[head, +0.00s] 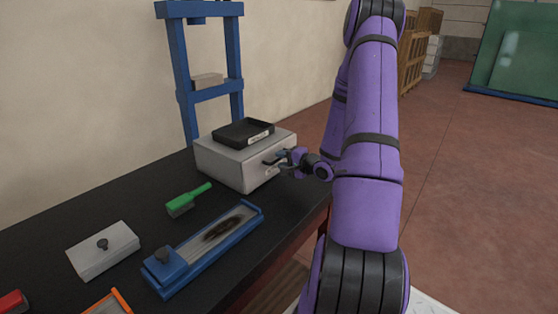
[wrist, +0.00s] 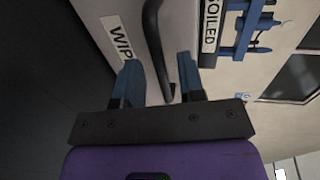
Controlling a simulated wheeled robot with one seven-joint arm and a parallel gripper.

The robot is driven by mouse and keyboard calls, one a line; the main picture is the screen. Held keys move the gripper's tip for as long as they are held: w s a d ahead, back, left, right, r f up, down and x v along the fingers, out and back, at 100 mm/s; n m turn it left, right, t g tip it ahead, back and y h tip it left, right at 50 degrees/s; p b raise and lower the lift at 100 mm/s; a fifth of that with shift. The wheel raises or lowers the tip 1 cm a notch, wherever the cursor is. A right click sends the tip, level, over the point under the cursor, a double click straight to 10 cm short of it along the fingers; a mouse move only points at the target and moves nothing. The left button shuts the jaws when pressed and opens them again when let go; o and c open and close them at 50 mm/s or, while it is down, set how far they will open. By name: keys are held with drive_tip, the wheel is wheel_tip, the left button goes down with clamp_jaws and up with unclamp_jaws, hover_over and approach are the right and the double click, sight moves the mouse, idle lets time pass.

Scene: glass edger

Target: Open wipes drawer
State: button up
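The wipes drawer unit (head: 222,164) is a pale grey box on the black bench in the head view. Its front faces right, and no gap shows around the drawer. In the wrist view the drawer front (wrist: 96,12) carries a partly hidden label (wrist: 121,38) reading "WIP". A dark curved handle (wrist: 153,42) stands out from that front. My gripper (head: 281,158) is at the drawer front. In the wrist view my gripper (wrist: 160,80) has its two blue fingers apart, one on each side of the handle, with gaps visible. I cannot tell if either finger touches it.
A black tray (head: 238,130) sits on the drawer unit; a "SOILED" label (wrist: 210,26) shows in the wrist view. A blue stand (head: 183,60) rises behind. A green brush (head: 187,199), a blue-framed tray (head: 208,250) and a knobbed grey block (head: 100,255) lie on the bench (head: 60,222).

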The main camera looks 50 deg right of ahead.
drive_tip(key=shift+x, duration=0.95)
clamp_jaws()
